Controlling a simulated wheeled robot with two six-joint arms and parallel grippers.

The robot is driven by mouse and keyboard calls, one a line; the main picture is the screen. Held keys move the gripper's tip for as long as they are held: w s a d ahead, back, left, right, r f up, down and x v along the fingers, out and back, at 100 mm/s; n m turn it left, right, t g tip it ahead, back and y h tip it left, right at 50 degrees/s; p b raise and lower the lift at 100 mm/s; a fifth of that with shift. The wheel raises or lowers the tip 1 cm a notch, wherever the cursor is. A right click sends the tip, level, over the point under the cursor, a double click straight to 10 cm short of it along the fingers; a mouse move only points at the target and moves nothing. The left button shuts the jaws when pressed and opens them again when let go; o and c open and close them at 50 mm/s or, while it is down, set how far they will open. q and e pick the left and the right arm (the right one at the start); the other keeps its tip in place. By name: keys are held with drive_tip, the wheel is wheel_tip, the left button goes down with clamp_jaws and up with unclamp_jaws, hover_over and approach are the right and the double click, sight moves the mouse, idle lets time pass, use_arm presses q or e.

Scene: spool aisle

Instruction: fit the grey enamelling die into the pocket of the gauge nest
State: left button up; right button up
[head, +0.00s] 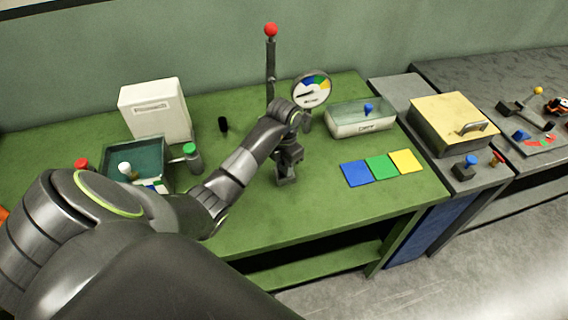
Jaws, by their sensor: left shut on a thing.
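My left gripper (286,180) is pointing down over the middle of the green bench, near its front half. It is shut on a small grey piece that I take for the enamelling die; the fingers hide most of it. I cannot tell whether the piece touches the bench. A round dial gauge (311,90) with a coloured face stands just behind my left wrist. I cannot make out the gauge nest or its pocket; my arm covers part of the bench there. My right gripper is not in view.
Blue (356,173), green (382,167) and yellow (405,161) plates lie right of the gripper. A clear-sided tray (340,125) stands behind them. A red-topped post (270,62) rises behind my wrist. A dark green bin (122,150) and white box (155,111) stand left.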

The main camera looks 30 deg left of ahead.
use_arm(q)
drive_tip(key=shift+w, duration=0.1)
drive_tip(key=shift+f, duration=0.2)
drive_tip(key=o, duration=0.9)
drive_tip(key=shift+r, duration=0.1)
drive_tip(key=shift+o, duration=0.4)
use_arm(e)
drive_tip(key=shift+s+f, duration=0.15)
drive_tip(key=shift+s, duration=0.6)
use_arm(q)
drive_tip(key=shift+r, duration=0.25)
wheel_tip(320, 180, up, 5)
drive_tip(key=shift+f+b, duration=0.1)
drive_tip(key=shift+b, duration=0.4)
wheel_tip(320, 180, up, 7)
drive_tip(key=p, duration=0.7)
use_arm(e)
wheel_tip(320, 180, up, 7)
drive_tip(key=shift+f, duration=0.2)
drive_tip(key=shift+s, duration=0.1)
